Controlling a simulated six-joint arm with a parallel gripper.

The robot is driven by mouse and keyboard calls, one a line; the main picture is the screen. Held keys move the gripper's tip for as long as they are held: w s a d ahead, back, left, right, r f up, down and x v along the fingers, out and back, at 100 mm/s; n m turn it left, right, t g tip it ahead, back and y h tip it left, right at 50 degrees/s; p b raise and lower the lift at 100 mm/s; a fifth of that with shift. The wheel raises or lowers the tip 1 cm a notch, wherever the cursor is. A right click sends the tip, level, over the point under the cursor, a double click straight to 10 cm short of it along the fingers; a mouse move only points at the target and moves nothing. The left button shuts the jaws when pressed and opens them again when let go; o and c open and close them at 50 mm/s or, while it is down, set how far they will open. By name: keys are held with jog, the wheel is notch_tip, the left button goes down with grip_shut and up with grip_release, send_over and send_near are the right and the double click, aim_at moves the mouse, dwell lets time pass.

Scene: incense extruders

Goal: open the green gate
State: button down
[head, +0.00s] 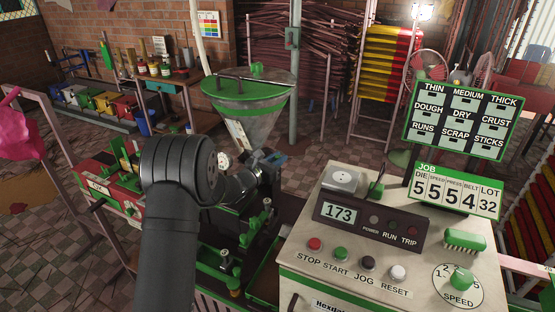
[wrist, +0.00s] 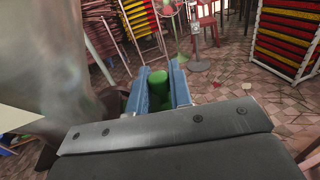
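In the wrist view, a green upright handle (wrist: 158,88), which looks like that of the green gate, stands between the two blue fingers of my gripper (wrist: 159,80). The fingers lie close on both sides of it, with no clear gap, so my gripper looks shut on it. In the head view, my gripper (head: 272,158) is just right of the lower part of the grey cone hopper (head: 262,122) with the green rim. My dark arm hides much of the machine there, and the gate itself cannot be made out in that view.
A control box (head: 345,255) with buttons and a "173" display stands at right, below a green label board (head: 463,120). A red machine part (head: 103,185) is at left. A rack of yellow and red trays (head: 387,78) stands behind. Tiled floor lies open beyond the hopper.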

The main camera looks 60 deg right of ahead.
jog(key=s, duration=0.5)
jog(key=c, duration=1.4)
grip_release()
jog(key=shift+o, duration=0.2)
jog(key=shift+w, duration=0.1)
jog(key=v, duration=1.7)
jog(key=shift+a, duration=0.25)
jog(key=shift+d, duration=0.15)
jog(key=x, duration=1.7)
